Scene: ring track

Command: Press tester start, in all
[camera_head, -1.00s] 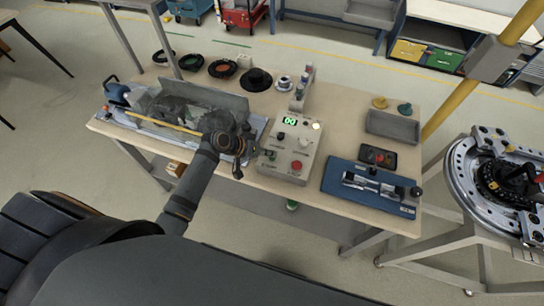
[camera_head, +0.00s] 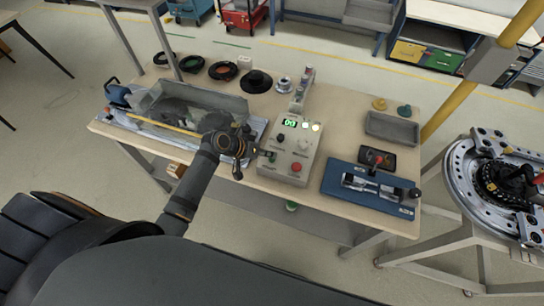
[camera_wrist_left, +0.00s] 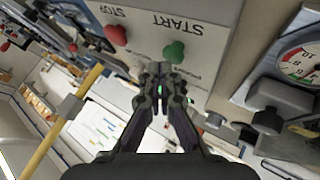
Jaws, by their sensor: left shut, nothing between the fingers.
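The tester (camera_head: 284,170) is a light grey box on the table with a green lit display (camera_head: 289,123), small lamps (camera_head: 310,127), dark knobs and a red button (camera_head: 296,167). Its green start button (camera_head: 271,156) is near its left edge. In the left wrist view the green button (camera_wrist_left: 174,52) sits below the START label, with a red button (camera_wrist_left: 116,34) by STOP. My left gripper (camera_head: 256,151) is shut and empty at the tester's left side. In the wrist view its fingertips (camera_wrist_left: 161,70) are close to the green button; contact cannot be told. My right gripper is out of view.
A blue fixture (camera_head: 345,188) and grey bin (camera_head: 392,128) are on the right. Several dark rings lie behind. A round metal ring fixture (camera_head: 460,170) is off the table's right end.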

